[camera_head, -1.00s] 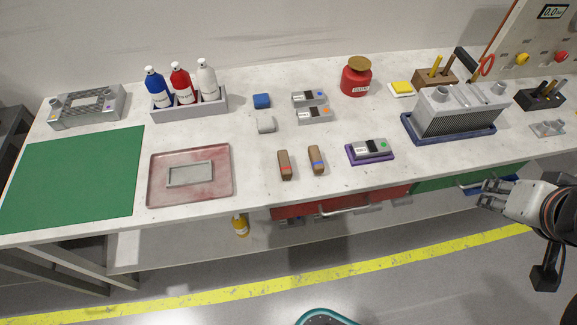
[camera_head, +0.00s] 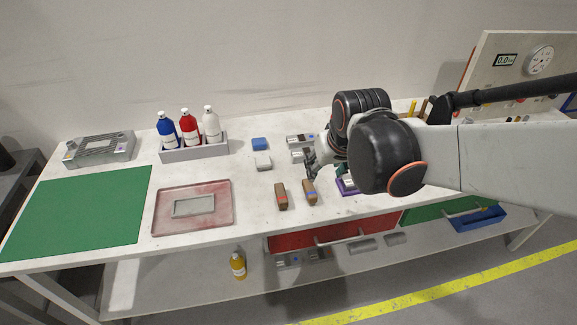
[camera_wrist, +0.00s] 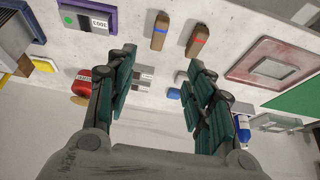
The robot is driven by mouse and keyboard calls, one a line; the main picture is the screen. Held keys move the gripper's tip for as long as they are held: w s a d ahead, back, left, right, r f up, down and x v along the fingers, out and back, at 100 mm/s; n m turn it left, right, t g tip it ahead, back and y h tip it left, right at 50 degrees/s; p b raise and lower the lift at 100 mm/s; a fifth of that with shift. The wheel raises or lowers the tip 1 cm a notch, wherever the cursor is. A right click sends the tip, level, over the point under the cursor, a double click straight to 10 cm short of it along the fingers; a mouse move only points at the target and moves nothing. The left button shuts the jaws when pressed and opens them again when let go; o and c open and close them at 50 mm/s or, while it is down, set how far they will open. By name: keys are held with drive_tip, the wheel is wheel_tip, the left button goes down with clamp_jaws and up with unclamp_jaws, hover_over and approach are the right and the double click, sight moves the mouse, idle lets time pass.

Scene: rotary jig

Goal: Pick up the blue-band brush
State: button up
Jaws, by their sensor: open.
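The blue-band brush (camera_head: 309,191) is a brown block with a blue band, lying on the white bench to the right of the red-band brush (camera_head: 282,196). In the wrist view the blue-band brush (camera_wrist: 160,30) shows beyond my fingertips, roughly in line with the gap between them. The red-band brush (camera_wrist: 198,40) is beside it on the right there. My gripper (camera_head: 312,160) is above the bench, just behind the blue-band brush in the head view. In the wrist view my gripper (camera_wrist: 160,68) is open, with nothing between its fingers.
A red tray (camera_head: 222,221) with a grey plate and a green mat (camera_head: 75,215) lie to the left. Blue (camera_head: 259,144) and grey (camera_head: 263,163) blocks sit behind the brushes. A purple-based gauge block (camera_wrist: 88,35) is near the blue-band brush. My arm hides the bench's right part.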

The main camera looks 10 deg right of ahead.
approach(310, 187)
drive_tip(key=shift+g, duration=0.4)
drive_tip(key=b+x, duration=0.2)
drive_tip(key=x, duration=0.1)
drive_tip(key=b+x, duration=0.2)
drive_tip(key=x, duration=0.2)
drive_tip(key=b+x, duration=0.2)
drive_tip(key=x, duration=0.1)
drive_tip(key=shift+w+f+b, duration=0.1)
drive_tip(key=shift+w+b, duration=0.2)
drive_tip(key=shift+w, duration=0.05)
clamp_jaws()
